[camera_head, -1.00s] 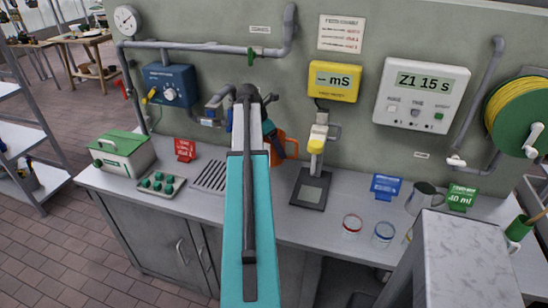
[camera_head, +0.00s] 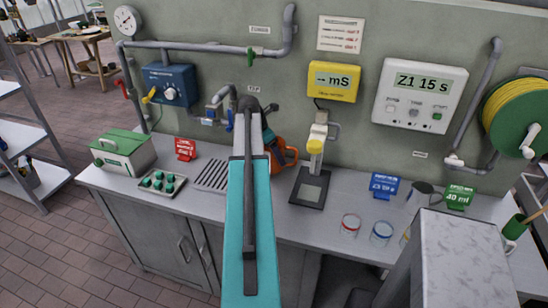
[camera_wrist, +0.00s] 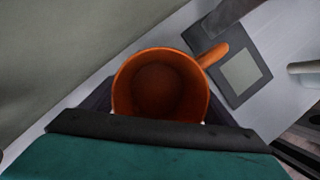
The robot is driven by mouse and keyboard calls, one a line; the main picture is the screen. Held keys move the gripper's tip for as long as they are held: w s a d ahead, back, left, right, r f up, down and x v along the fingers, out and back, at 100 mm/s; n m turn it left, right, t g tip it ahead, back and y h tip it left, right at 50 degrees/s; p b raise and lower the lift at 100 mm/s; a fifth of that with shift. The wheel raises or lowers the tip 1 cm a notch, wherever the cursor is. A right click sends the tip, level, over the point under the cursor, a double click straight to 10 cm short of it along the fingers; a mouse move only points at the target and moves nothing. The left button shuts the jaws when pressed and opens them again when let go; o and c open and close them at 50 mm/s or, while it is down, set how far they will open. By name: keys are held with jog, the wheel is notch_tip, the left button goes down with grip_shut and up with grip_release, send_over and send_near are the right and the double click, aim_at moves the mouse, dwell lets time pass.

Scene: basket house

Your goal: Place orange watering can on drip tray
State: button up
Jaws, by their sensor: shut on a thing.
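The orange watering can (camera_head: 287,155) shows beside my arm in the head view, partly hidden by it. In the wrist view I look down into its open, empty-looking round mouth (camera_wrist: 160,85), with an arm of it reaching to the upper right. My gripper (camera_wrist: 158,112) is shut on the can; its fingertips are mostly hidden. A slotted grey tray (camera_head: 213,176), which looks like the drip tray, lies on the counter left of my arm, apart from the can. Whether the can touches the counter is unclear.
A dark pad (camera_head: 310,188) lies right of the can under a yellow-tipped probe (camera_head: 316,146). A green seedling tray (camera_head: 162,182) and a green-lidded box (camera_head: 122,153) stand left. Pipes and a tap (camera_head: 219,100) stand out from the wall. Glass cups (camera_head: 350,226) are at right.

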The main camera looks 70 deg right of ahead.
jog(key=shift+d+f+p, duration=0.2)
jog(key=shift+f+p, duration=0.55)
jog(key=shift+f, duration=0.7)
jog(key=shift+f, duration=0.1)
jog(key=o, duration=1.1)
jog(key=shift+o, duration=0.2)
jog(key=b+v, duration=0.3)
jog(key=v, duration=0.9)
